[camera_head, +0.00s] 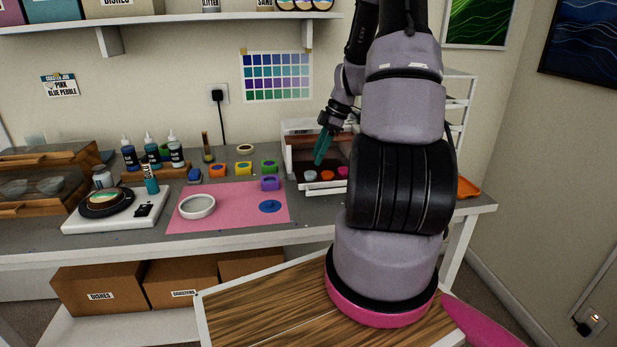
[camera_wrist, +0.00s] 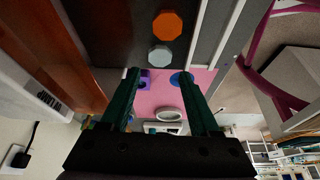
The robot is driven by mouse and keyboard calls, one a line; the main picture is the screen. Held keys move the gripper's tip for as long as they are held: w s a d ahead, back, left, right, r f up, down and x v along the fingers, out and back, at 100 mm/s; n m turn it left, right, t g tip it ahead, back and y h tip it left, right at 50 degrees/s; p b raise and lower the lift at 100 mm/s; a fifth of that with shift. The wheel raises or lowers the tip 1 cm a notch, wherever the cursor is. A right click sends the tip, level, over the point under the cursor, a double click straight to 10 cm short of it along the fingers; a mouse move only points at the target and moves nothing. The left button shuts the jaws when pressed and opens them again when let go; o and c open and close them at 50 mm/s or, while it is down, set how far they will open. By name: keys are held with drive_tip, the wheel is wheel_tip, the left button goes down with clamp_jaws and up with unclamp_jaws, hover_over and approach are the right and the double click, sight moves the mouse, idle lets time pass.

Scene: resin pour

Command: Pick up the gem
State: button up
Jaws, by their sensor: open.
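Small octagonal pieces, one grey (camera_head: 310,176), one orange-red (camera_head: 326,175) and one pink (camera_head: 342,172), sit in a row at the front of an open box (camera_head: 296,155). I cannot tell which one is the gem. In the wrist view, an orange piece (camera_wrist: 167,25) and a pale grey piece (camera_wrist: 160,56) lie on a dark surface. My gripper (camera_head: 321,152) has teal fingers and hangs over the box, above the row. In the wrist view my gripper (camera_wrist: 159,72) is open, with nothing between the fingers. My arm hides the box's right part.
A pink mat (camera_head: 240,220) left of the box holds a white ring mould (camera_head: 197,206) and a blue disc (camera_head: 269,206). A white scale (camera_head: 88,218) and bottles stand further left. An orange tray (camera_head: 467,188) lies right.

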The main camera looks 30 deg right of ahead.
sight(310, 173)
drive_tip(key=shift+d+x, duration=0.15)
drive_tip(key=shift+x, duration=1.35)
drive_tip(key=shift+d+x, duration=0.1)
drive_tip(key=shift+x, duration=1.4)
clamp_jaws()
